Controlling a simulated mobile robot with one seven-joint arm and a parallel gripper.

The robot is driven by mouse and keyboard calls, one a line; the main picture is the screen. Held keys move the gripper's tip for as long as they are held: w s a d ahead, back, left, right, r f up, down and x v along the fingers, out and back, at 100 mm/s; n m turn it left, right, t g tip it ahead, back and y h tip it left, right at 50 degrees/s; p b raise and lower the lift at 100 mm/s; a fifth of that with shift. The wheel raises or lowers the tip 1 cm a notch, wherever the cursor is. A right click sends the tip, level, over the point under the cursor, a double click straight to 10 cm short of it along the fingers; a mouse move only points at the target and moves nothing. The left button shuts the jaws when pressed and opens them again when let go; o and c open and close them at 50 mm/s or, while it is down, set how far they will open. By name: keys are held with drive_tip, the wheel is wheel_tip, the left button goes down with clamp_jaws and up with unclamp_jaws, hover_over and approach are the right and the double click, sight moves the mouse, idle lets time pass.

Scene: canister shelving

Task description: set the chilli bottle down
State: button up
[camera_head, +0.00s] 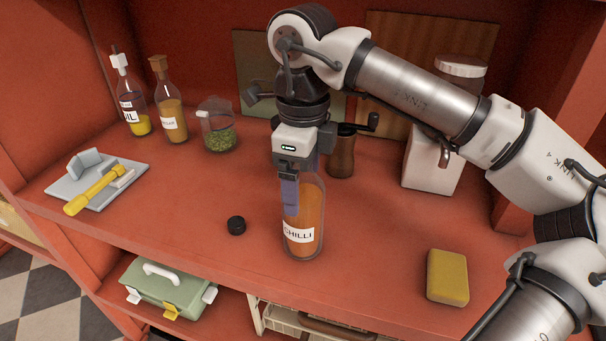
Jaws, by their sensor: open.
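The chilli bottle (303,220) stands upright on the red shelf top (365,265), near its front edge. It is a clear bottle with orange-brown contents and a white label reading CHILLI. My gripper (290,195) points down at the bottle's upper part, and its jaws are open. One finger shows in front of the bottle's left side. The bottle's neck and top are hidden behind my gripper. I cannot tell whether a finger touches the glass.
A small black cap (236,225) lies left of the bottle. A yellow sponge (447,277) lies right. Behind are a jar of green bits (218,130), an oil bottle (131,105), a vinegar bottle (171,110), a grinder (341,154) and a white canister (430,165). A tray (125,186) sits left.

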wheel_tip(320, 180, up, 12)
drive_tip(key=shift+r+b, duration=0.15)
drive_tip(key=shift+b, duration=0.15)
idle(0.3)
